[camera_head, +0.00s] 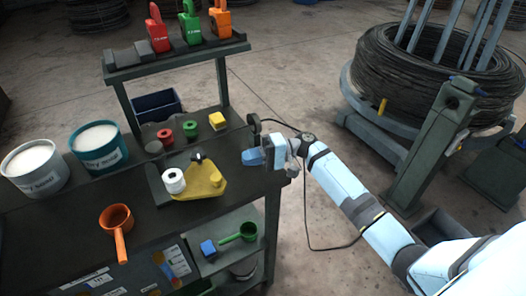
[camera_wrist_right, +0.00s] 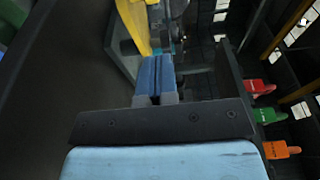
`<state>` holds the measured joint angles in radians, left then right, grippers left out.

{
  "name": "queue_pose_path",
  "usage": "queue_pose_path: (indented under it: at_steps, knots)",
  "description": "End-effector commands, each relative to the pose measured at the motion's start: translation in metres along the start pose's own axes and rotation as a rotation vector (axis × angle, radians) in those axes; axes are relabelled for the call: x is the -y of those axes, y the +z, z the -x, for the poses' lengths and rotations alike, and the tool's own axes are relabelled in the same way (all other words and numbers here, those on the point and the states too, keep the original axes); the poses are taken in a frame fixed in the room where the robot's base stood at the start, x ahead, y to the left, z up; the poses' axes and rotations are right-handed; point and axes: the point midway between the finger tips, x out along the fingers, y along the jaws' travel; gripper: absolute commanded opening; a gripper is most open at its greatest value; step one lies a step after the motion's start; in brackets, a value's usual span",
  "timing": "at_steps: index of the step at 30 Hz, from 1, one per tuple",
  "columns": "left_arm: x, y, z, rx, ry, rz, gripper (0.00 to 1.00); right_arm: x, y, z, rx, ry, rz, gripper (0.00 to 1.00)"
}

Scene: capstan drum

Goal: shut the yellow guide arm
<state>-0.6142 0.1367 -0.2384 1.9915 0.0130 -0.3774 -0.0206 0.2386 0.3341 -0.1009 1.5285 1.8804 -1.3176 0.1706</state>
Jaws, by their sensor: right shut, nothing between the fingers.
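A flat yellow piece (camera_head: 206,184), which looks like the guide arm, lies on a dark base on the workbench. A white roller (camera_head: 173,181) sits at its left and a black knob (camera_head: 198,157) at its back. My right gripper (camera_head: 253,157) has blue fingers, shut and empty, to the right of the yellow piece and apart from it. In the right wrist view the shut blue fingers (camera_wrist_right: 155,75) point toward a yellow part (camera_wrist_right: 133,24), seen only in part at the top. I cannot tell the arm's exact angle. My left gripper is not in view.
Two white-filled tubs (camera_head: 98,146) and an orange ladle (camera_head: 117,220) are on the bench's left. Red and green spools and a yellow block (camera_head: 217,120) stand behind. A raised shelf (camera_head: 180,55) holds red, green and orange tools. A wire coil (camera_head: 430,60) stands right.

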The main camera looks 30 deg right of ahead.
Motion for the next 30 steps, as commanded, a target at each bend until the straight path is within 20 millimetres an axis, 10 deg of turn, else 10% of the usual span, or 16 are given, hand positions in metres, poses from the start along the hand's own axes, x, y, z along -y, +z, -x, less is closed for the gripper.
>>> queue_pose_path:
  at_steps: [12,30]
  knots:
    - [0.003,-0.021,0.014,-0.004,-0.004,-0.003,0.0,0.001,0.024,-0.056,-0.001,0.0,0.0,0.0]
    - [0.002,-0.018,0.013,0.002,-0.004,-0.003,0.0,0.0,0.029,-0.062,-0.006,0.0,0.0,0.0]
